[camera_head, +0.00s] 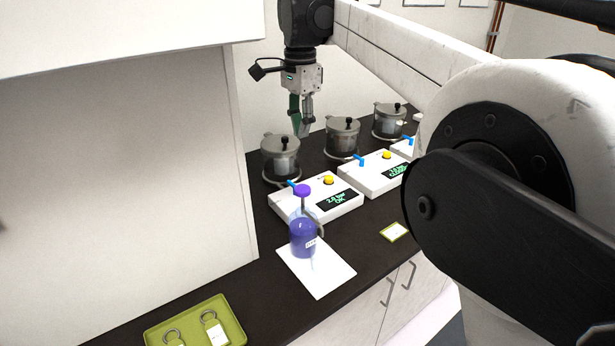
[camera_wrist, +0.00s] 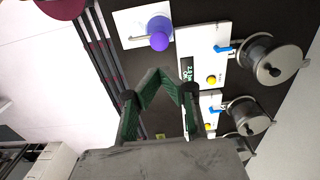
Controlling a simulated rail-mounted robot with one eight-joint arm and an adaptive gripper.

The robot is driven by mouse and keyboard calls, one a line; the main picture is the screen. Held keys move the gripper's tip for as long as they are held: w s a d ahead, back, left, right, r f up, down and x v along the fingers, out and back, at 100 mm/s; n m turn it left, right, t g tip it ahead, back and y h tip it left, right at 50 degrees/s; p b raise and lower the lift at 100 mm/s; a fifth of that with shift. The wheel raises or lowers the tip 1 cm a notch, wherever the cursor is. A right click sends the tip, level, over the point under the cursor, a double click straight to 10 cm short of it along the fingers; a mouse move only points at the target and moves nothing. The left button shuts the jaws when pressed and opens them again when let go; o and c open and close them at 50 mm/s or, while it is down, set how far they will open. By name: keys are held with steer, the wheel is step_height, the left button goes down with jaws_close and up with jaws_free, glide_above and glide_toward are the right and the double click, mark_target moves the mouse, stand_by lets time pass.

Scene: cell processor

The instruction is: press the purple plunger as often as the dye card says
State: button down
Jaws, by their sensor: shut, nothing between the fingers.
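A clear bottle of purple liquid (camera_head: 303,238) with a purple plunger (camera_head: 302,190) on top stands upright on a white sheet (camera_head: 325,273) on the dark counter. The plunger also shows from above in the wrist view (camera_wrist: 158,32). A small card with a yellow-green border (camera_head: 395,232) lies flat to the right of the bottle; its writing is too small to read. My gripper (camera_head: 302,130) is shut and empty, pointing down, behind the bottle and well above the counter. Its fingertips (camera_wrist: 160,82) meet in the wrist view, apart from the plunger.
White units with yellow buttons, blue levers and green displays (camera_head: 338,200) stand behind the bottle. Several lidded metal pots (camera_head: 281,158) stand behind them. A green tray (camera_head: 236,327) with ringed tags is at the front left. A white cabinet (camera_head: 130,170) bounds the left side.

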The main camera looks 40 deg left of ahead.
mark_target(302, 187)
step_height(302, 187, down, 14)
steer(key=shift+f+p, duration=0.1)
steer(key=shift+p, duration=0.75)
step_height(302, 187, down, 3)
steer(key=shift+f+b, duration=0.1)
steer(key=shift+b, duration=1)
steer(key=shift+r, duration=0.2)
step_height(302, 187, up, 14)
steer(key=shift+p, duration=0.4)
